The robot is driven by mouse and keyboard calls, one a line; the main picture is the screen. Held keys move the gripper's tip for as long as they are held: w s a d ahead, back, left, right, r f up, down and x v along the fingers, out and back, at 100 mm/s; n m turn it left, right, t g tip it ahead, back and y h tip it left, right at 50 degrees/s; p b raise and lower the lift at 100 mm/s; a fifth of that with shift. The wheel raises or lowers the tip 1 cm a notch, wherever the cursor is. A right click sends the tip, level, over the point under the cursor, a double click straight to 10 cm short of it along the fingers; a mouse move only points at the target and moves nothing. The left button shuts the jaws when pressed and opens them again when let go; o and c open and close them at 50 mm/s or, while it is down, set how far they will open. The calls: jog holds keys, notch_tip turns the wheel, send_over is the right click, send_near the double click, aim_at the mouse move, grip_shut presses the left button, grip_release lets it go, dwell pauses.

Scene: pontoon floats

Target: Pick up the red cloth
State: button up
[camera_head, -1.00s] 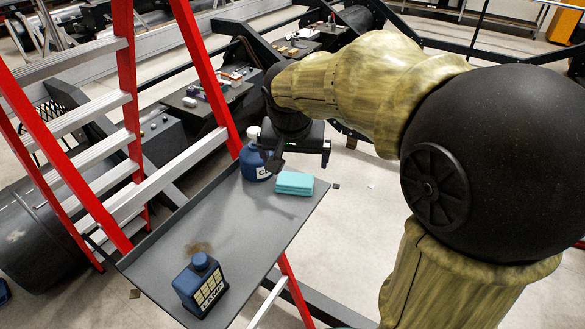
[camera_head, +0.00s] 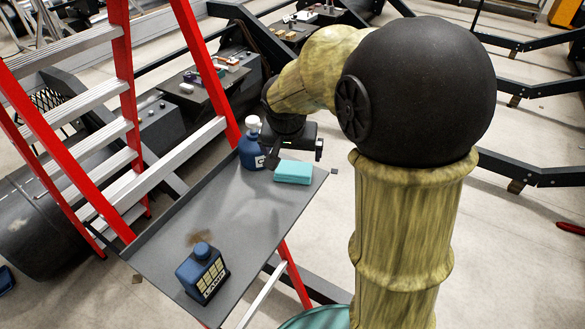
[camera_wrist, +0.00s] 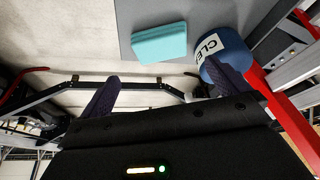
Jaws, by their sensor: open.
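I cannot make out a red cloth for certain in either view. A teal folded cloth or sponge (camera_head: 293,172) lies at the far right end of the grey tray (camera_head: 240,215); it also shows in the wrist view (camera_wrist: 160,43). A blue bottle (camera_head: 250,152) with a white cap stands just left of it, its label partly readable as "CLE" in the wrist view (camera_wrist: 228,62). My gripper (camera_head: 272,160) is beside the bottle and the teal item at the tray's far end. Its two dark fingers are spread and empty in the wrist view (camera_wrist: 168,86).
A red-sided stepladder (camera_head: 122,90) stands along the tray's left. A dark blue "LAMP" bottle (camera_head: 202,275) stands at the tray's near end by a brown stain. A small red object (camera_head: 571,228) lies on the floor at far right. The tray's middle is clear.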

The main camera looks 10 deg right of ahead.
aim_at(293, 168)
jog(key=p+x, duration=0.1)
jog(key=x, duration=0.3)
jog(key=shift+w+d, duration=0.1)
jog(key=shift+w, duration=0.1)
jog(key=shift+w+f, duration=0.2)
jog(key=shift+f, duration=0.2)
jog(key=shift+s+a, duration=0.2)
jog(key=shift+a, duration=0.05)
jog(key=shift+w+d, duration=0.15)
jog(key=shift+d, duration=0.2)
jog(key=shift+w+d+f+p, duration=0.1)
jog(key=shift+f+p, duration=0.15)
jog(key=shift+p, duration=0.1)
jog(key=shift+a+p+x, duration=0.15)
jog(key=shift+p+x, duration=0.35)
jog(key=shift+x, duration=0.6)
jog(key=shift+a+p+x, duration=0.2)
jog(key=shift+p+x, duration=0.3)
jog(key=shift+x, duration=0.6)
jog(key=shift+c, duration=0.2)
